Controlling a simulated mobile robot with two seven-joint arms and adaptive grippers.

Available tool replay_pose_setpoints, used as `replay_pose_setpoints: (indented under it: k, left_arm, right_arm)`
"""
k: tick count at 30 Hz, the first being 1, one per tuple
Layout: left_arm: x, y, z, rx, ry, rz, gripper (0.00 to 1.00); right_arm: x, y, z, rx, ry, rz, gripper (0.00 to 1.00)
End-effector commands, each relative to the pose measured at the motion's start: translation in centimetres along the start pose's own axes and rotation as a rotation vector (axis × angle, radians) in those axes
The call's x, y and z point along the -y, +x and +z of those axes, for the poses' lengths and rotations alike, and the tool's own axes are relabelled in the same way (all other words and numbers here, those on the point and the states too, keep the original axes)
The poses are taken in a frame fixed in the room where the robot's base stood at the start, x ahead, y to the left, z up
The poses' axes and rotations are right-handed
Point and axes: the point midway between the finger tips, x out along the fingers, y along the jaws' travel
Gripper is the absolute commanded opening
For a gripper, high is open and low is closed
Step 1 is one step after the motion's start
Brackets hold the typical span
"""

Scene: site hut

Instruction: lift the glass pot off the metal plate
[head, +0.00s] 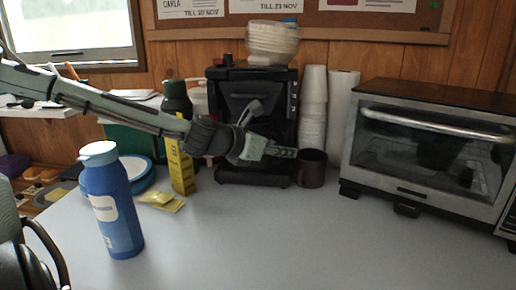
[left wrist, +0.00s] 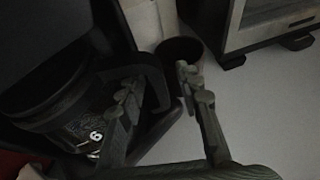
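The glass pot (left wrist: 50,95) shows dark at the left of the left wrist view, with a white figure on its side. Its black handle (left wrist: 152,88) curves out to the right. It sits in the black coffee machine (head: 262,92); in the head view my left arm and gripper largely cover it. The metal plate under it cannot be made out. My left gripper (head: 271,131) is in front of the machine, its fingers spread. In the left wrist view the gripper (left wrist: 160,80) has one finger on each side of the handle; contact cannot be told. My right gripper is not in view.
A brown mug (head: 312,170) stands close right of the gripper, before stacked cups (head: 313,110) and a paper roll (head: 342,110). A toaster oven (head: 425,150) stands right. A yellow box (head: 180,168) and blue bottle (head: 112,208) stand left. The front counter (head: 270,240) is clear.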

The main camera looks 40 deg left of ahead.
Motion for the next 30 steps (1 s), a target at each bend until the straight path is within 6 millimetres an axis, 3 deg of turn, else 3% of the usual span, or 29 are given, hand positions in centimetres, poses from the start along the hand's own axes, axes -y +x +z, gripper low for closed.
replay_pose_setpoints:
  k: [5, 13, 30]
  left_arm:
    - [0.01, -0.03, 0.05, 0.000, 0.000, 0.000, 0.32]
    - [0.03, -0.04, 0.05, 0.000, 0.001, 0.000, 0.00]
    - [-0.01, -0.07, 0.23, 0.003, 0.002, 0.000, 0.00]
  right_arm:
    - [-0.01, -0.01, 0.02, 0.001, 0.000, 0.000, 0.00]
    - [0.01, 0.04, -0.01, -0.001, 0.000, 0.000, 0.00]
    - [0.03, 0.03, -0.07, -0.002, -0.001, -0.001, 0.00]
